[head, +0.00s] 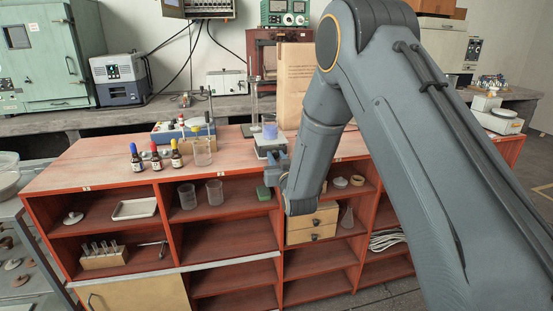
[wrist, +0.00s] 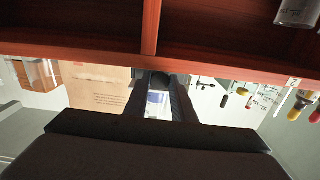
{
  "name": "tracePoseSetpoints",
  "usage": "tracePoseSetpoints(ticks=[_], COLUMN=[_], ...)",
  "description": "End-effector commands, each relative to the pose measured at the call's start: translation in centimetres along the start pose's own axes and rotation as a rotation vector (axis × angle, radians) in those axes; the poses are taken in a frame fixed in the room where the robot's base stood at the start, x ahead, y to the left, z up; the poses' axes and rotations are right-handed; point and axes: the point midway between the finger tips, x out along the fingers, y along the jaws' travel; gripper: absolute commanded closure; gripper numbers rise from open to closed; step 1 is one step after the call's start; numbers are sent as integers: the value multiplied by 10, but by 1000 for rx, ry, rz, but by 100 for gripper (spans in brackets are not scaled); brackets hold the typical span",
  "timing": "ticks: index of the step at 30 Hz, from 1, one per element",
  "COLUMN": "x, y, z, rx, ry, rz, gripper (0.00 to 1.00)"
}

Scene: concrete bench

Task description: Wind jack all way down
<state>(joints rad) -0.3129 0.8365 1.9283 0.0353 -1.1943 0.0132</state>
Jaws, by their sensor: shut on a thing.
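The lab jack (head: 266,147) stands at the front edge of the red bench top, with a pale top plate. A small beaker of blue liquid (head: 270,131) sits upright on it. My gripper (head: 276,168) is at the front of the jack, just below its plate. In the wrist view, which is upside down, my gripper (wrist: 160,88) has its two dark fingers close together around a dark part, seemingly the jack's knob. A pale blue-white patch (wrist: 158,104) shows between the fingers. The knob and the jack's lower part are mostly hidden by the gripper in the head view.
A brown paper bag (head: 293,88) stands right behind the jack. Left are a measuring beaker (head: 202,152), several capped dropper bottles (head: 156,157) and a blue-white instrument (head: 176,132). Shelves (head: 225,235) with glassware lie below the bench edge. The bench top's left end is clear.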

Motion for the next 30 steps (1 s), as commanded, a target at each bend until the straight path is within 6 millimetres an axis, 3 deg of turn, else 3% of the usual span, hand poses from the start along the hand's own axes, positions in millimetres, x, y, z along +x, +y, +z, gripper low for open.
tracePoseSetpoints(ticks=[9,18,19,22,30], x=[0,0,0,0,0], y=[0,0,0,0,0], z=[1,1,1,1,0], rx=[-213,-225,-225,-224,-224], ry=[-1,-1,-1,-1,0], rz=[0,0,0,0,0], gripper=[99,99,75,58,58])
